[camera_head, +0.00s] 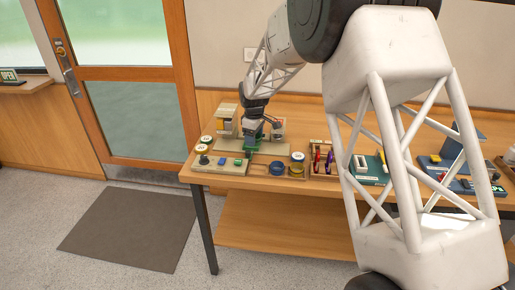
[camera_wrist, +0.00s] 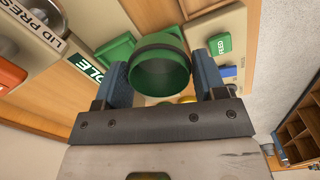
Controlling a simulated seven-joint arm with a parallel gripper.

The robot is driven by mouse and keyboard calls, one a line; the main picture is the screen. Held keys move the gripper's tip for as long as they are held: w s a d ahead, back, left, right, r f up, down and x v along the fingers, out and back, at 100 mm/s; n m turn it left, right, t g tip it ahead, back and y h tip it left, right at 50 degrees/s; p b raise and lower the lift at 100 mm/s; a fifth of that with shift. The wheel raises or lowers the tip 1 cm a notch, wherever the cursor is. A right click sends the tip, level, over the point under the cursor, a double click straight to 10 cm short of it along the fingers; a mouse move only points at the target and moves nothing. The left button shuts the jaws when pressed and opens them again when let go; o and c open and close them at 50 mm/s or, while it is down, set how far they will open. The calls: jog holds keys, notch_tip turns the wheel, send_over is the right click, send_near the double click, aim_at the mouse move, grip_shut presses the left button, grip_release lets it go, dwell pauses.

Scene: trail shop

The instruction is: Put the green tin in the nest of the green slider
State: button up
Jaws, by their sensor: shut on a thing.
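My gripper (camera_wrist: 165,78) is shut on the green tin (camera_wrist: 150,80) in the wrist view. The tin is a round open-topped can with a dark band, held between the two blue fingers. A green block (camera_wrist: 118,50) shows just left of the tin; I cannot tell whether it is the green slider, and its nest is not clearly visible. In the head view my gripper (camera_head: 253,137) is over the back left part of the bench, and the tin is too small there to separate clearly from the fingers.
The lid press (camera_wrist: 45,25) is at left. In the head view, a blue ring (camera_head: 277,167) and stacked tins (camera_head: 297,158) are on the bench (camera_head: 250,184).

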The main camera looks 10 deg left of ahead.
jog(key=w+a+m, duration=0.1)
jog(key=w+a, duration=0.1)
jog(key=w, duration=0.6)
jog(key=shift+a+r, duration=0.15)
jog(key=shift+a, duration=0.25)
jog(key=shift+f, duration=0.2)
jog(key=shift+f, duration=2.1)
jog(key=shift+f, duration=1.2)
dwell(1.5)
jog(key=o, duration=1.1)
jog(key=shift+f, duration=0.1)
